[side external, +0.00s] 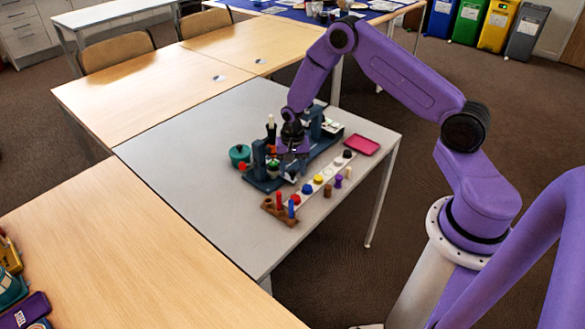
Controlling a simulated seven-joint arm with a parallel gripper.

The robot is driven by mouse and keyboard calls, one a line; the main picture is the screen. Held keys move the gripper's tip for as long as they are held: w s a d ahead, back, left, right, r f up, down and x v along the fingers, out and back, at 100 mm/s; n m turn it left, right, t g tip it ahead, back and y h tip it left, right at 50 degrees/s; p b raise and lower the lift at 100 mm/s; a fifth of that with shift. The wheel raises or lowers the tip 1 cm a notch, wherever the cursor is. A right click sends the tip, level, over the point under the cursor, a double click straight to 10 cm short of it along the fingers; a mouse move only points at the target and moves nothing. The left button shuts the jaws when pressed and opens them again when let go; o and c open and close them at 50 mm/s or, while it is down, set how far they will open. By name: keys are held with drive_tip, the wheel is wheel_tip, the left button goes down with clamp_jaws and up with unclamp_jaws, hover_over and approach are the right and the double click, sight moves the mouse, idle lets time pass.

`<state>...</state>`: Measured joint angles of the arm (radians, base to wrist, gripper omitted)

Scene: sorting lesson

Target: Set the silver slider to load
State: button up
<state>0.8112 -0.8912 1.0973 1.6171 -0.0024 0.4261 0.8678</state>
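A dark blue apparatus (259,181) with upright posts stands on the grey table. My gripper (291,155) points down over its middle, close to or among its parts. The fingers are small and dark here, and I cannot tell whether they are open or shut or touch anything. I cannot make out a silver slider or a load mark; they may be hidden by my gripper or too small to see.
A white strip with coloured knobs (318,180) lies in front, with several small cylinders (338,182) beside it. A brown rack (272,208) holds red and blue pegs. A green pot (239,155) and pink tray (361,145) flank the apparatus. The grey table's left part (190,160) is clear.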

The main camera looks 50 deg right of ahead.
clamp_jaws()
drive_tip(key=d, duration=0.8)
drive_tip(key=shift+d, duration=0.25)
drive_tip(key=shift+o, duration=0.4)
unclamp_jaws()
wheel_tip(320, 180, up, 17)
drive_tip(key=shift+r, duration=0.2)
